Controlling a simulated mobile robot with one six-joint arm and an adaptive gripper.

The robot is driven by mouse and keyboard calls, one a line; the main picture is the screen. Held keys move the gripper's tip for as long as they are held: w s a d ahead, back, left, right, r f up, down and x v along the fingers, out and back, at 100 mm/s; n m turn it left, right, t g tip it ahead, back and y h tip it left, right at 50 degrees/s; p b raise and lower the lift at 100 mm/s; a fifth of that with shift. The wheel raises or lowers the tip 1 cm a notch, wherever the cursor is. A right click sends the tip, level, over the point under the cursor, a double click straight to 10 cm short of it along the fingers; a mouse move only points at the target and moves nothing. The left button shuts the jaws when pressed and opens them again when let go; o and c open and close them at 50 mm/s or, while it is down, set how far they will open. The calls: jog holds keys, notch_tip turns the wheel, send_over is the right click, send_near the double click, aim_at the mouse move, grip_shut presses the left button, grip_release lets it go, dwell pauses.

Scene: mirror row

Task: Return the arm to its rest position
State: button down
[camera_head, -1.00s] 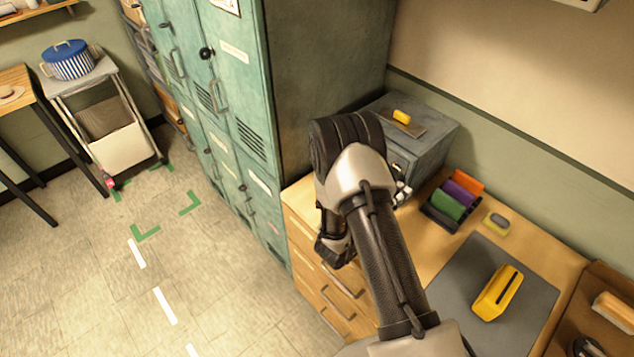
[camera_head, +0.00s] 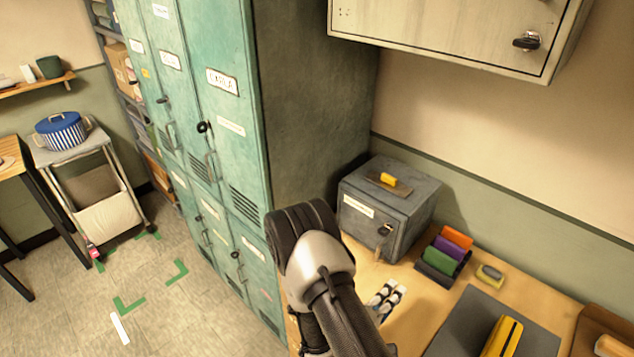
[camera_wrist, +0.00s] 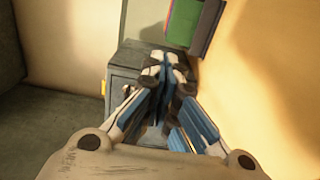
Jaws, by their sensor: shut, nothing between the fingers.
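My arm (camera_head: 315,262) is folded at the lower middle of the head view, in front of the lockers and desk. My gripper (camera_head: 391,290) shows just right of it, its pale, dark-banded fingers seen over the wooden desk top, in front of the grey box. In the wrist view my gripper (camera_wrist: 166,62) is shut, its blue-padded fingers together with nothing between them. The arm hides part of the wrist and the desk's left edge.
The grey box (camera_head: 365,219) stands on the desk near the teal lockers (camera_head: 235,130). Coloured folders (camera_head: 443,255), a sponge (camera_head: 490,274) and a yellow case (camera_head: 501,338) on a dark mat lie to its right. A wall cabinet (camera_head: 440,30) hangs above. Floor at left is open.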

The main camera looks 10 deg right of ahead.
jog(key=w+a+r+m+y, duration=0.55)
jog(key=w+a+y, duration=0.2)
jog(key=w, duration=0.25)
jog(key=s+a+r+y+b, duration=0.1)
jog(key=a+r+y+b, duration=0.1)
jog(key=a+r+y, duration=0.55)
jog(key=s+a+r+g+y, duration=0.1)
jog(key=s+a+r+g, duration=0.25)
jog(key=s+r, duration=0.7)
jog(key=s+d+m+g+h, duration=0.1)
jog(key=s+d, duration=0.2)
jog(key=s, duration=1.3)
jog(key=shift+s+r+g+b, duration=0.2)
jog(key=shift+g+b, duration=0.1)
jog(key=shift+g, duration=0.05)
